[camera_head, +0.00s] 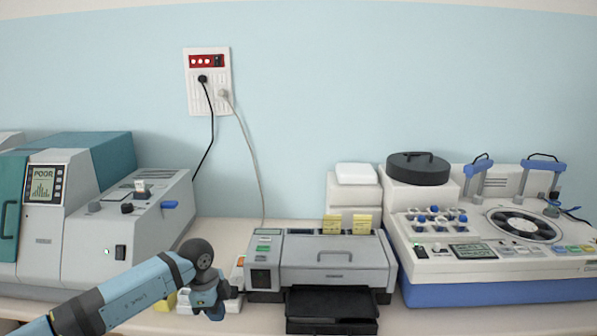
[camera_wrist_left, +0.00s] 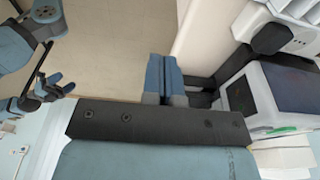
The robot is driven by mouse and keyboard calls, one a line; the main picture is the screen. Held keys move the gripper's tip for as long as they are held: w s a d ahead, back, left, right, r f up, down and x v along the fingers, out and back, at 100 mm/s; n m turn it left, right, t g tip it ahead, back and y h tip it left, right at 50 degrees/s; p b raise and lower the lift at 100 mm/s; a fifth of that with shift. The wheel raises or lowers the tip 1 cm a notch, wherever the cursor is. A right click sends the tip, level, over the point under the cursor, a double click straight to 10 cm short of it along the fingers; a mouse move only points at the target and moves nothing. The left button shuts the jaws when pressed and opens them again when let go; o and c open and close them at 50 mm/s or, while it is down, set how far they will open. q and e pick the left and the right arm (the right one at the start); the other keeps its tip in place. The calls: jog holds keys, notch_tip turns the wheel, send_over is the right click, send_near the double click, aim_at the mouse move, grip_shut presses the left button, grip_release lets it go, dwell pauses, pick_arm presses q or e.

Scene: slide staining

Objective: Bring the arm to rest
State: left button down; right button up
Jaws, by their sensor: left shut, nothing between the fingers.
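My left arm (camera_head: 138,294) comes in from the lower left in the head view, in front of the grey machine and the bench. Its left gripper (camera_head: 213,301) points down and right near the bench front, left of the black-and-grey printer-like device; its fingertips are hard to make out there. In the left wrist view the two blue fingers of the left gripper (camera_wrist_left: 165,80) lie together, shut with nothing between them. Blue and dark arm parts (camera_wrist_left: 40,95) show at the left edge of the left wrist view; I cannot tell their gripper state.
The printer-like device (camera_head: 333,272) stands close right of my left gripper. A grey machine (camera_head: 120,230) stands at left, and a white-and-blue machine (camera_head: 500,290) at right. A small white-and-yellow item is partly hidden behind the gripper. Open floor (camera_wrist_left: 100,60) shows in the left wrist view.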

pick_arm(q)
jog(key=s+d+f+m+g+h, duration=0.2)
jog(key=s+d+f+m+h, duration=0.15)
jog(key=s+d+h, duration=0.65)
jog(key=s+d+r+n+t+h+p, duration=0.2)
jog(key=s+d+r+t+h, duration=0.3)
jog(key=d, duration=0.4)
jog(key=s+a+f+n+t+y+p, duration=0.1)
jog(key=s+a+f+n+t+y, duration=0.25)
jog(key=a+n+t, duration=0.3)
jog(key=s+a+f+n+t+y, duration=0.3)
jog(key=a+f+n+t+y, duration=0.15)
jog(key=n+t, duration=0.3)
jog(key=s+a+f+n+g+y, duration=0.3)
jog(key=s+a+f+g+y, duration=0.2)
jog(key=s, duration=0.8)
jog(key=a+f+g, duration=0.1)
jog(key=a+f, duration=0.2)
jog(key=f, duration=0.1)
jog(key=shift+y+p, duration=0.3)
pick_arm(e)
jog(key=r, duration=0.3)
jog(key=shift+d+r, duration=0.2)
